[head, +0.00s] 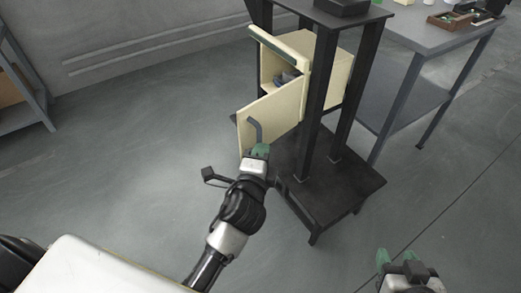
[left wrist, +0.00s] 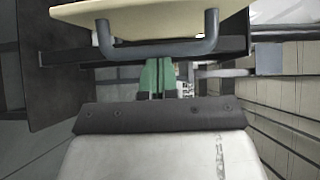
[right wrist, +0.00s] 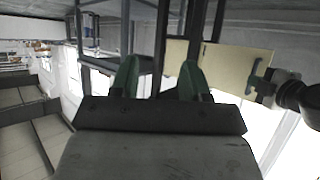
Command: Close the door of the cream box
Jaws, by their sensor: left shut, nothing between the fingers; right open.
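The cream box (head: 340,82) sits in a black stand. Its door (head: 278,112) stands open toward my left arm, with a dark grey bar handle (head: 254,130) on its face. Dark contents (head: 285,77) show partly inside. My left gripper (head: 259,151) is shut and empty at the handle's lower end. In the left wrist view the handle (left wrist: 160,49) crosses just beyond the green fingertips (left wrist: 157,70); I cannot tell whether they touch. My right gripper (head: 396,260) is open and empty, low at the right. The right wrist view also shows the open door (right wrist: 230,66).
The black stand's posts (head: 318,90) and wide lower shelf (head: 335,185) are close beside the door. A grey table (head: 430,40) with a brown tray (head: 450,20) is behind at right. A shelf unit (head: 22,95) stands far left. The floor left of the door is clear.

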